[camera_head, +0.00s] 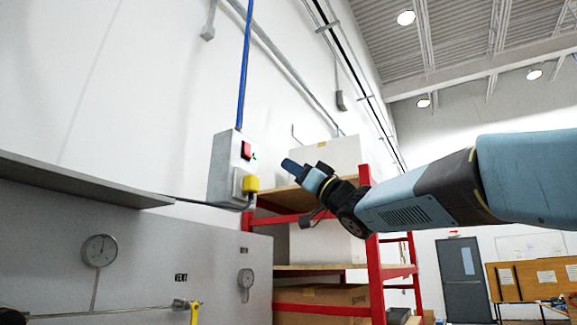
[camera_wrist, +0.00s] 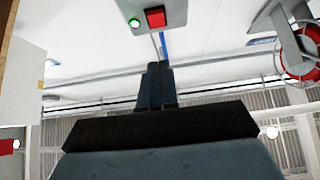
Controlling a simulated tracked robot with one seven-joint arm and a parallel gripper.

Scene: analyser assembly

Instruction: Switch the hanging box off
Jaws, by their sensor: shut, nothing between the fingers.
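The hanging box (camera_head: 222,168) is a grey box at the lower end of a blue cable (camera_head: 244,70), in front of the white wall. Its face has a red button (camera_head: 247,150) above a yellow knob or button (camera_head: 251,184). In the wrist view, part of the box (camera_wrist: 176,10) shows at the top edge, with the red button (camera_wrist: 156,17) beside a lit green lamp (camera_wrist: 134,23). My gripper (camera_head: 290,166) is shut and empty, right of the box and apart from it in the head view. Its closed fingers (camera_wrist: 158,68) point toward the box in the wrist view.
A red-framed shelf (camera_head: 375,270) with boxes stands behind my gripper. A grey cabinet (camera_head: 130,245) with gauges and a projecting ledge (camera_head: 80,182) is at left. A red round object (camera_wrist: 300,52) shows at right in the wrist view.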

